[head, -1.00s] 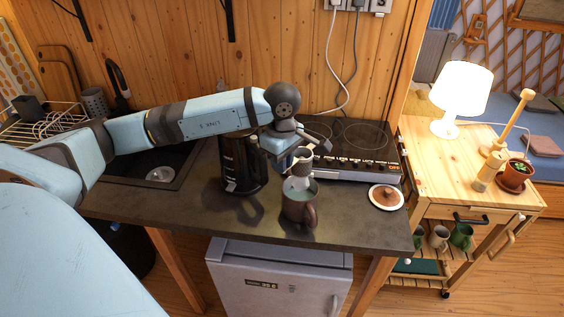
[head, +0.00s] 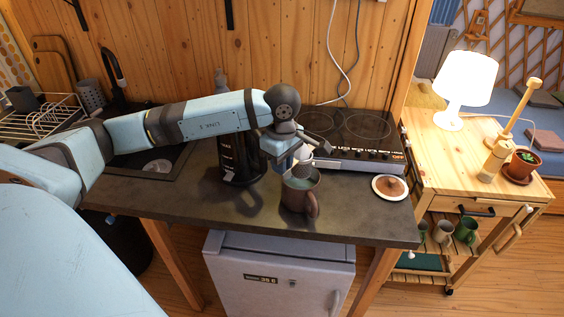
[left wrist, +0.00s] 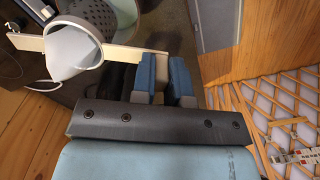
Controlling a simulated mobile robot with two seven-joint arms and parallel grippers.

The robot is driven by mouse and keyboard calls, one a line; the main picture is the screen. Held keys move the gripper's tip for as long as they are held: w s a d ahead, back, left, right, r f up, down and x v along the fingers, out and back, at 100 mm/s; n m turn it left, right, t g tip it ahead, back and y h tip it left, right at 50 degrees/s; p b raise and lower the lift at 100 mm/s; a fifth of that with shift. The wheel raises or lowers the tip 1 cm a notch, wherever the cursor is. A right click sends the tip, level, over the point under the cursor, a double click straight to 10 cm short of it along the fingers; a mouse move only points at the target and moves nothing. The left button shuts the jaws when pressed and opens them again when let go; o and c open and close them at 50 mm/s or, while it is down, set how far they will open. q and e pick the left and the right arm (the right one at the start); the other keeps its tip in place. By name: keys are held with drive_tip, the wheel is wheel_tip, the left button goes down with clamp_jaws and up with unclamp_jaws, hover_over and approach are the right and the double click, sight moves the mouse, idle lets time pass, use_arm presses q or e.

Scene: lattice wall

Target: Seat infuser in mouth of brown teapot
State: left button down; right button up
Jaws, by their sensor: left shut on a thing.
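The brown teapot (head: 298,203) stands lidless near the counter's front edge, its handle toward me and pale liquid in its mouth. My left gripper (head: 283,148) is just behind and above it. In the left wrist view, the gripper's blue fingers (left wrist: 164,82) are shut on the tan end of the infuser's crossbar. The infuser (head: 304,165) has a white upper part and a perforated grey basket, which overlaps the back of the teapot's mouth. I cannot tell whether the basket's lower end is inside. The perforated basket also shows in the left wrist view (left wrist: 97,15). My right gripper is not in view.
A black kettle (head: 238,163) stands close left of the teapot, and a hob (head: 352,140) is behind. A brown lid (head: 391,186) lies on a white saucer to the right. The counter between teapot and saucer is clear.

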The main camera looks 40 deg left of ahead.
use_arm(q)
drive_tip(key=shift+b, duration=0.6)
idle(1.1)
drive_tip(key=shift+f+b, duration=1.35)
drive_tip(key=shift+f, duration=0.15)
idle(0.8)
drive_tip(key=shift+f+b, duration=1.85)
drive_tip(key=shift+f, duration=0.2)
idle(0.7)
drive_tip(key=shift+c, duration=2.1)
unclamp_jaws()
drive_tip(key=shift+r, duration=0.1)
